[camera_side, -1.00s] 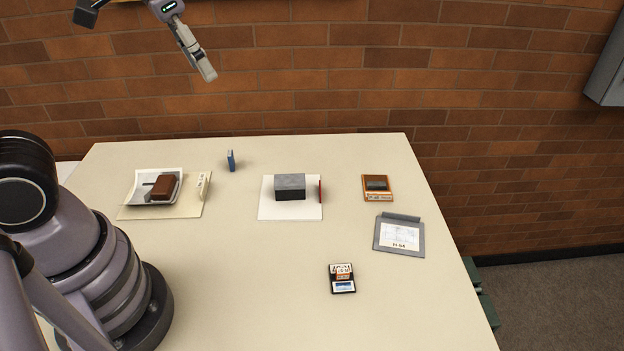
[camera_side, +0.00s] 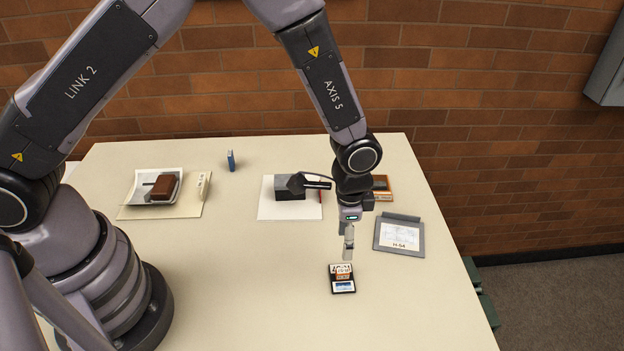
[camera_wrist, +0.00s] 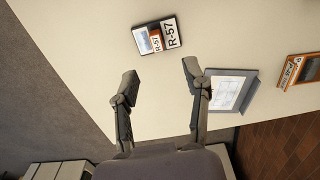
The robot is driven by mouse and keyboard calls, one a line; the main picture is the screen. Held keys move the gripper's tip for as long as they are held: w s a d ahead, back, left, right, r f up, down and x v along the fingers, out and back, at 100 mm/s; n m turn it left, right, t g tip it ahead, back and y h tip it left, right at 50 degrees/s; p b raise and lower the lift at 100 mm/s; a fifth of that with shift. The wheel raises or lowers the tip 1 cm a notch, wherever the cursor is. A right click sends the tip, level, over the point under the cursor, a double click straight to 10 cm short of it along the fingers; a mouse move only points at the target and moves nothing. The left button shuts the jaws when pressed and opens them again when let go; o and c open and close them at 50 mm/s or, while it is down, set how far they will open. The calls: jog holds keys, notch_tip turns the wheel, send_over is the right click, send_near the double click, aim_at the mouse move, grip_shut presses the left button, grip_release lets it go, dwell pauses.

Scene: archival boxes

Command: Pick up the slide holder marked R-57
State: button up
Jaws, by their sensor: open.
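The slide holder marked R-57 (camera_wrist: 156,38) lies flat on the table in the wrist view, a small dark-framed piece with white, orange and blue labels. Its R-57 marking is readable there. It also shows near the table's front in the side view (camera_side: 342,284). My gripper (camera_wrist: 158,75) is open and empty, its two fingers apart, with the holder beyond the fingertips. In the side view my gripper (camera_side: 347,256) points down, just behind and above the holder. I cannot tell the exact height gap.
A grey holder marked H-54 (camera_side: 399,236) lies to the right, with an orange-framed piece (camera_side: 386,196) behind it. A dark grey box (camera_side: 290,193) sits on a white sheet (camera_side: 270,212). A brown item (camera_side: 163,187) and a small blue upright piece (camera_side: 231,160) are farther left. The front table area is clear.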

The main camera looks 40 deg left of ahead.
aim_at(343, 271)
notch_tip(343, 271, down, 4)
jog(key=shift+s+d+f, duration=0.1)
jog(key=shift+f, duration=1.3)
jog(key=shift+d+f, duration=0.1)
jog(key=shift+f, duration=1.25)
jog(key=shift+c, duration=0.3)
grip_shut()
